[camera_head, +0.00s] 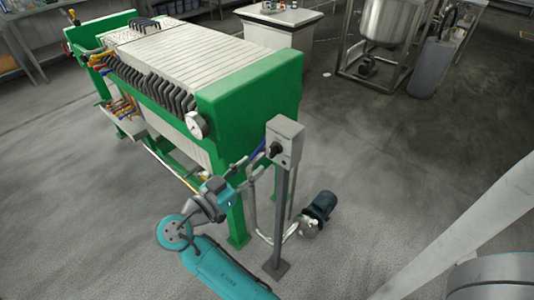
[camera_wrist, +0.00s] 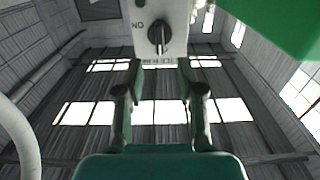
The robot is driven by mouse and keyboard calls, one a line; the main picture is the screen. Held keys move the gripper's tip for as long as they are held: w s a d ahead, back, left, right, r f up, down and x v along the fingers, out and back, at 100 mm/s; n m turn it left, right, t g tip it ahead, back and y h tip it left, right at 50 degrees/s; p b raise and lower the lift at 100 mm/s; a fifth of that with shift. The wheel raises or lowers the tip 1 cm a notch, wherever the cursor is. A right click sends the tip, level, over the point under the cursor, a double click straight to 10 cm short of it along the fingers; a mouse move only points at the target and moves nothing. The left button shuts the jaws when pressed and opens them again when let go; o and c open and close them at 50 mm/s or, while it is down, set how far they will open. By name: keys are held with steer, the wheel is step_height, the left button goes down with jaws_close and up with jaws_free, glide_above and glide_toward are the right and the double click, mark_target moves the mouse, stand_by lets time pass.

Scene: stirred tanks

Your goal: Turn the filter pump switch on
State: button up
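The filter pump switch is a grey box (camera_head: 287,135) on a grey post, with a black rotary knob (camera_head: 276,148) on its left-facing side. In the wrist view the box (camera_wrist: 178,14) is at the top centre, and its knob (camera_wrist: 158,35) stands about upright in the picture, with inverted "ON" lettering to its left. My gripper (camera_wrist: 160,68) is open and empty, its two fingers spread below the knob in that view, with no visible contact. In the head view my gripper (camera_head: 252,163) is just left of the box, partly blurred against the press frame.
The green filter press (camera_head: 250,95) with white plates stands close behind and left of the switch. A round gauge (camera_head: 196,126) is on it. A pump (camera_head: 318,207) with pipes sits on the floor right of the post (camera_head: 282,215). Open floor lies to the right.

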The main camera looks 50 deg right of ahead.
mark_target(270, 153)
steer(key=d, duration=0.7)
steer(key=shift+w+d, duration=0.1)
steer(key=shift+d, duration=0.25)
jaws_close()
